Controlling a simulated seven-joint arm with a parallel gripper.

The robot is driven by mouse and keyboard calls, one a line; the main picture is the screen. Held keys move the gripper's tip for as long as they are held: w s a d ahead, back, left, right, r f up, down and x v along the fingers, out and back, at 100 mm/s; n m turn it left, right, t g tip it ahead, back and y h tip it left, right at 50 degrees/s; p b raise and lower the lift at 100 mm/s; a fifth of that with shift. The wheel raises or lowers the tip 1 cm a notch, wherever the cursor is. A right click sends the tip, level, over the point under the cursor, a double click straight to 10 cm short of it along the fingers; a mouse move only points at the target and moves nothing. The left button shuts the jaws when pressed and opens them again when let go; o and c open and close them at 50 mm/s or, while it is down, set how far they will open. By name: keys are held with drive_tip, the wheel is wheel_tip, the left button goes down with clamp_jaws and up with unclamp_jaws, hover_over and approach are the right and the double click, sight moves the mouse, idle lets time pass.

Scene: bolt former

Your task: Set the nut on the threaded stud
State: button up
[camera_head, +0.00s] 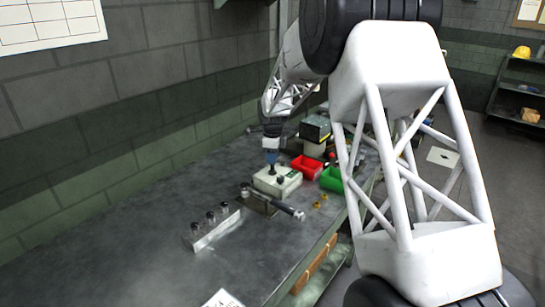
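My gripper (271,160) is small in view, pointing down, with a blue part near its tip. It is just above or touching a pale block (287,187) on the bench; I cannot tell which. A dark upright piece (281,179) on top of the block may be the stud; its thread is too small to make out. Small yellow pieces that look like nuts (318,204) lie on the bench to the right of the block. Whether my gripper is open or holds a nut is too small to see.
A metal rack with dark-topped posts (203,241) stands front left. A dark-handled tool (285,207) lies on a small stand before the block. Red (306,168) and green (331,181) bins stand to the right. The wall runs along the left; the front left bench is clear.

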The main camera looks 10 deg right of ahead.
drive_tip(key=o, duration=0.5)
drive_tip(key=shift+r, duration=3.9)
